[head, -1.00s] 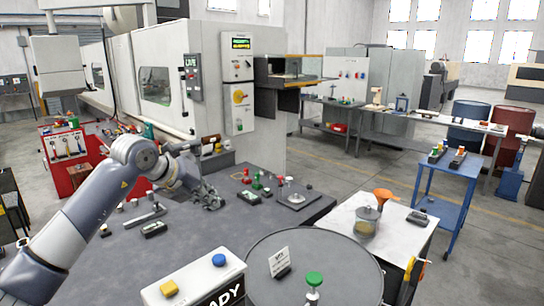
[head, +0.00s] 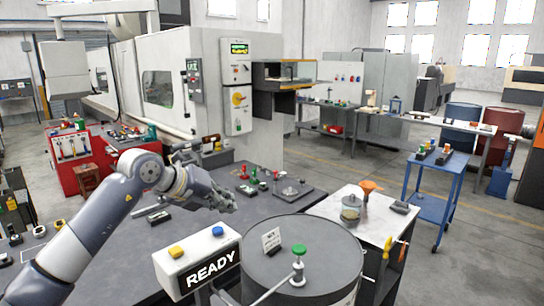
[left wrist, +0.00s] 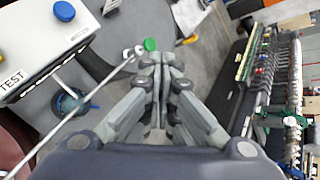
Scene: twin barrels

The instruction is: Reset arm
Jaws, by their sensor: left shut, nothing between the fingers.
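My left gripper (head: 224,201) is at the end of my grey arm, above the dark grey workbench (head: 165,262). Its fingers are closed together with nothing between them. In the left wrist view the left gripper (left wrist: 163,62) shows from behind, its fingertips near a green knob (left wrist: 150,44) in the picture; I see no contact. My right gripper is not in view.
A white READY box (head: 195,262) with yellow and blue buttons stands in front, beside a grey barrel (head: 325,262) carrying a green-topped valve (head: 299,252). Small parts stand on the bench. A white-topped table (head: 385,222) is at right; open floor lies beyond.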

